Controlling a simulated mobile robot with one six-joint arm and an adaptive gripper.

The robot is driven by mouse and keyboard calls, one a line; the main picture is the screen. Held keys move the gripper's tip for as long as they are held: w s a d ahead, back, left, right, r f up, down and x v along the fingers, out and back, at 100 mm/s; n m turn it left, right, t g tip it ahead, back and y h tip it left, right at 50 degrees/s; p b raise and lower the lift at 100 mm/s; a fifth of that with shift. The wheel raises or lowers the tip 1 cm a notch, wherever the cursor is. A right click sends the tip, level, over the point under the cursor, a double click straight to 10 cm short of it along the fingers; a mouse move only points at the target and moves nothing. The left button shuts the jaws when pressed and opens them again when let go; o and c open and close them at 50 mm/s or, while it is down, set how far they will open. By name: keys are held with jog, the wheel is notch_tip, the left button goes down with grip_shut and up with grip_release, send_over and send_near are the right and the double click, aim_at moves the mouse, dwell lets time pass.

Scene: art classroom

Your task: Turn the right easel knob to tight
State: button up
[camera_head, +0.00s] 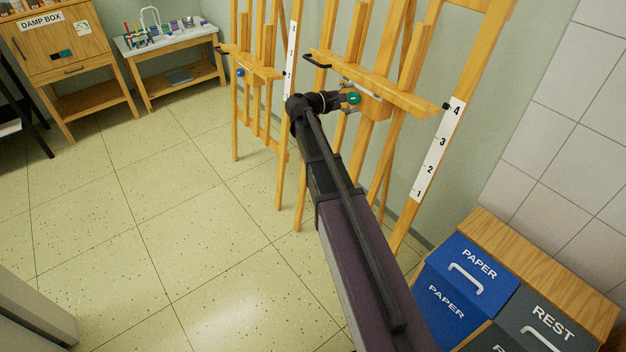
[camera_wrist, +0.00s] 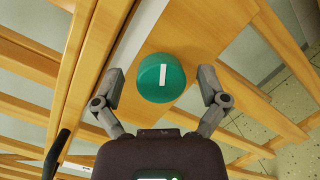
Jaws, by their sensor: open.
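The right easel knob is a round green knob (camera_head: 354,98) on the wooden right easel (camera_head: 398,97), below its ledge. In the wrist view the green knob (camera_wrist: 175,86) has a white bar on its face, running nearly upright in the picture. My gripper (camera_head: 345,98) reaches the knob from the left. In the wrist view my gripper (camera_wrist: 161,75) is open, with one finger on each side of the knob and a visible gap at both sides. The fingers are apart from the knob. No tight or loose marking is readable.
A left easel (camera_head: 258,72) carries a blue knob (camera_head: 240,73). A white scale strip (camera_head: 439,150) numbered 1 to 4 runs on the right easel's leg. Blue PAPER (camera_head: 461,262) and dark REST bins (camera_head: 545,318) stand at lower right. The tiled floor at left is clear.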

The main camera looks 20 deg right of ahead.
jog(key=n+b, duration=0.1)
jog(key=n, duration=0.3)
jog(key=shift+t, duration=0.4)
jog(key=n+t+b, duration=0.1)
jog(key=n, duration=0.4)
jog(key=shift+n+h, duration=0.3)
jog(key=shift+h, duration=0.1)
jog(key=shift+a, duration=0.35)
jog(key=v, duration=1.3)
jog(key=s+f+m+g+y+p, duration=0.3)
jog(key=s+f+m+y+p, duration=0.35)
jog(key=s+m+y, duration=0.45)
jog(key=s+a+m+g+y+p, duration=0.1)
jog(key=s+a+m+y+p, duration=0.3)
jog(key=s, duration=0.5)
jog(key=a+m+p, duration=0.1)
jog(key=a+m, duration=0.1)
jog(key=shift+a, duration=0.4)
